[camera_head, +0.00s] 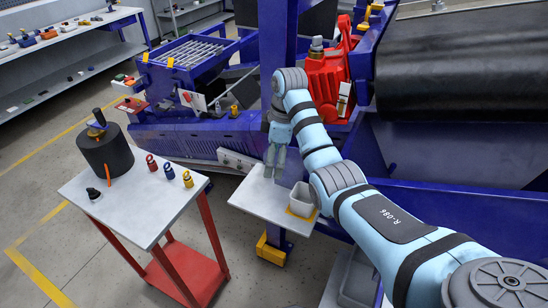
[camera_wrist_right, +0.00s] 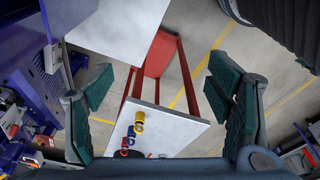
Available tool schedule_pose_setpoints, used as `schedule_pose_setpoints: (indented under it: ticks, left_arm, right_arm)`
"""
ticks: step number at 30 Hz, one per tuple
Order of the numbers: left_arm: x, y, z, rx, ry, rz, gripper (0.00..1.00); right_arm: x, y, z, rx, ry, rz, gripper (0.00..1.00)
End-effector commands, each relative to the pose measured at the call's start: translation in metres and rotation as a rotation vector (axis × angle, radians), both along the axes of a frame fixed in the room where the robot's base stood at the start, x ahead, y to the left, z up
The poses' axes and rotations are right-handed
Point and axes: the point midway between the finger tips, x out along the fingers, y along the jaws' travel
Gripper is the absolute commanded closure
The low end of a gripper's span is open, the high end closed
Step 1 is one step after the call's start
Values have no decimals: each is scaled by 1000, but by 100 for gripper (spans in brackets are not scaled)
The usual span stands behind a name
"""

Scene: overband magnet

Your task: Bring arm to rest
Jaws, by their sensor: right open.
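My right arm comes in from the lower right in the head view and reaches to the middle. Its gripper (camera_head: 274,160) points down above the small white shelf (camera_head: 255,204). In the right wrist view the gripper (camera_wrist_right: 160,90) has its dark green finger pads wide apart, with nothing between them but the view of the floor and tables below. My left gripper does not show in the head view.
A grey bin (camera_head: 302,198) sits on the small shelf. Blue machine frames and a black belt (camera_head: 460,65) stand close to my arm. Floor shows at left.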

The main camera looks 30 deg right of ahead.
Motion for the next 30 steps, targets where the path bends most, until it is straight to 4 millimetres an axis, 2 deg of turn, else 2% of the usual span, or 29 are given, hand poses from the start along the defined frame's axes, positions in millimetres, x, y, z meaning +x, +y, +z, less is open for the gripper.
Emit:
schedule_pose_setpoints:
  ticks: [2, 16, 18, 20, 23, 24, 27, 30]
  left_arm:
    - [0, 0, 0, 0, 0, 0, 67]
    - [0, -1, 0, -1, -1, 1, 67]
    - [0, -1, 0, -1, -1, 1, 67]
    - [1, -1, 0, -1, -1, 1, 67]
    - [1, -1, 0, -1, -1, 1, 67]
    - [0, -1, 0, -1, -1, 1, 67]
    - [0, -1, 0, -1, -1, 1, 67]
    - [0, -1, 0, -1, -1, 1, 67]
  right_arm:
    - [0, 0, 0, 0, 0, 0, 8]
    - [0, 0, 0, 0, 0, -1, 8]
    - [-2, 0, -6, -4, 2, -10, 8]
    - [-8, 0, -22, -16, 2, -43, 8]
    - [-37, 0, -77, -52, -9, -166, 8]
    - [-55, 1, -102, -67, -21, -233, 8]
    - [-110, 5, -151, -87, -61, -400, 8]
    - [-158, 10, -175, -87, -97, -531, 8]
